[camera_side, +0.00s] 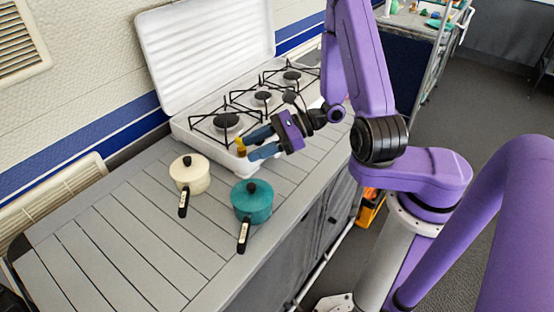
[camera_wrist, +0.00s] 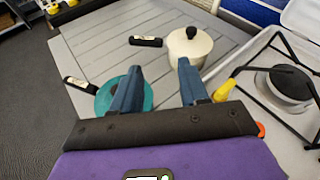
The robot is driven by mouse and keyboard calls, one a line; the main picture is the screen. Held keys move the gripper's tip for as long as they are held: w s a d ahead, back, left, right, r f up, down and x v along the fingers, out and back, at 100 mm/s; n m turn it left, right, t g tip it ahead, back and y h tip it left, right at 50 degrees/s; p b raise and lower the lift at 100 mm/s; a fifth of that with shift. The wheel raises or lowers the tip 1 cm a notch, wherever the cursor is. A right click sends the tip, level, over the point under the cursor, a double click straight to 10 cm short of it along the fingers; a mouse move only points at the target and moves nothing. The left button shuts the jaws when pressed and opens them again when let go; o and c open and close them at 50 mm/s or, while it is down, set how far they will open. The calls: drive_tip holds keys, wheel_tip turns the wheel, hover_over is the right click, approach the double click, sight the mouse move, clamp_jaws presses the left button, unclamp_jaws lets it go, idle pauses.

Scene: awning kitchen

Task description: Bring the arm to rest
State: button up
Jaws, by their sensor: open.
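My gripper (camera_side: 246,146) is open and empty. It is held above the front edge of the stove, over the near side of the counter, pointing left. In the wrist view its two blue fingers (camera_wrist: 157,83) stand apart with nothing between them. My purple arm reaches in from the right in the side view.
A cream lidded pot (camera_side: 190,174) and a teal lidded pot (camera_side: 251,202) stand on the grey slatted counter (camera_side: 110,235), handles toward the front. The white stove (camera_side: 185,128) has several burners, black grates, a yellow knob (camera_wrist: 224,90) and a raised lid (camera_side: 205,45). The counter's left part is clear.

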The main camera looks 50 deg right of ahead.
drive_tip(key=s+a+r+n+g, duration=0.4)
drive_tip(key=s+a+n+g, duration=0.3)
drive_tip(key=n+g, duration=0.6)
drive_tip(key=s+d+r+n+t+h, duration=0.2)
drive_tip(key=s+d+n+h, duration=0.2)
drive_tip(key=s+n, duration=0.3)
drive_tip(key=s+d+r+n+t+h, duration=0.2)
drive_tip(key=s+d+n+h, duration=0.3)
drive_tip(key=n, duration=1.1)
drive_tip(key=s+r+h, duration=0.1)
drive_tip(key=s, duration=0.2)
drive_tip(key=shift+r+n+h, duration=0.3)
drive_tip(key=shift+r+h, duration=0.05)
drive_tip(key=shift+h, duration=0.05)
